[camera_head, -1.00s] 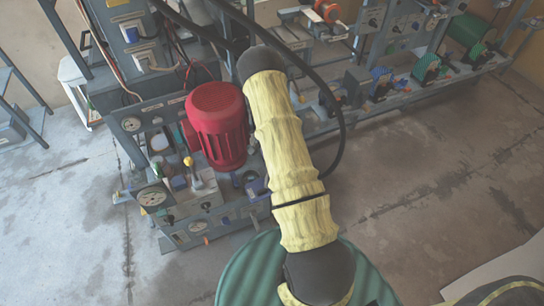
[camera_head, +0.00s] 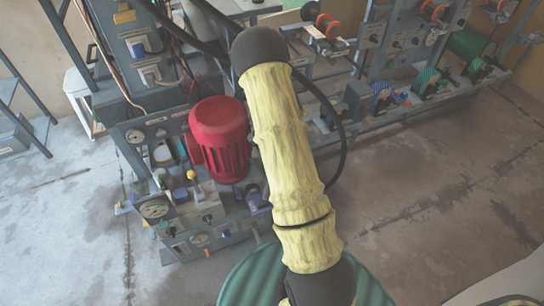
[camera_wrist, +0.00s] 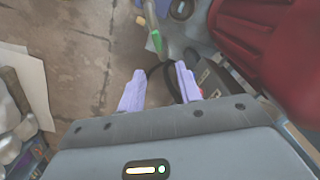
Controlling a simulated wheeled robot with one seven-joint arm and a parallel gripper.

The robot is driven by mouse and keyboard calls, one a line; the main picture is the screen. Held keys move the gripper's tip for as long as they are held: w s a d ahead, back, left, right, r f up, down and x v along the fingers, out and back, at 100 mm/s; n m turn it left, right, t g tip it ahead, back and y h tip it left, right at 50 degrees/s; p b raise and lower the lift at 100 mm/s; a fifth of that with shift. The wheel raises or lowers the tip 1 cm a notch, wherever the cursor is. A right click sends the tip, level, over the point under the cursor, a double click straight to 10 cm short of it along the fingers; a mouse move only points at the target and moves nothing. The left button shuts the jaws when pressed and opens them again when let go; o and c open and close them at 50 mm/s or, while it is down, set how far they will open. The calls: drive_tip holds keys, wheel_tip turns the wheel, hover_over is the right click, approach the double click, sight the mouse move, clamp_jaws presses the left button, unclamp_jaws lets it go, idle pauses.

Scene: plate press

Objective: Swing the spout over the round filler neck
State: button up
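In the wrist view a thin grey pipe with a green band (camera_wrist: 156,40), which looks like the spout, points down toward my gripper (camera_wrist: 160,80). The two lavender fingers are apart, with the pipe's end a little beyond and between their tips, not gripped. A dark round ring (camera_wrist: 181,9) at the top edge may be the filler neck; I cannot tell for sure. A dark curved thing shows between the fingers. In the head view my arm hides my gripper, and I cannot make out the spout or neck there.
A large red ribbed motor (camera_head: 220,140) stands on the bench in the head view and fills the right of the wrist view (camera_wrist: 265,45). Gauges (camera_head: 154,209) and a yellow-knobbed lever (camera_head: 191,175) are close by. The concrete floor (camera_head: 420,190) at right is clear.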

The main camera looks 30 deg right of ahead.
drive_tip(key=shift+r, duration=1.95)
drive_tip(key=shift+c, duration=0.4)
drive_tip(key=shift+s+d+f, duration=0.1)
drive_tip(key=shift+f, duration=0.05)
drive_tip(key=c, duration=0.4)
drive_tip(key=s+d+f+m+y+b, duration=0.1)
drive_tip(key=s+f+m+b, duration=0.1)
drive_tip(key=s+d+f+m+t+y+b, duration=0.1)
drive_tip(key=s+f+m+b, duration=0.2)
drive_tip(key=s+d+f+m+y+b, duration=0.1)
drive_tip(key=s+f+m+y+b, duration=0.1)
drive_tip(key=s, duration=0.1)
drive_tip(key=shift+s+f+m, duration=0.25)
drive_tip(key=shift+f+m, duration=0.05)
drive_tip(key=shift+f, duration=0.05)
clamp_jaws()
drive_tip(key=s+d+f+m+t+b, duration=0.1)
drive_tip(key=s+d+m+t+b, duration=0.1)
drive_tip(key=m, duration=0.3)
drive_tip(key=s+d+f+m+t+y+b, duration=0.1)
drive_tip(key=s+d+f+m+t+b, duration=0.1)
drive_tip(key=m+t+b, duration=0.2)
drive_tip(key=shift+s+d+m+b, duration=0.2)
drive_tip(key=shift+s+m+b, duration=0.2)
drive_tip(key=shift+b, duration=0.15)
drive_tip(key=shift+f, duration=0.1)
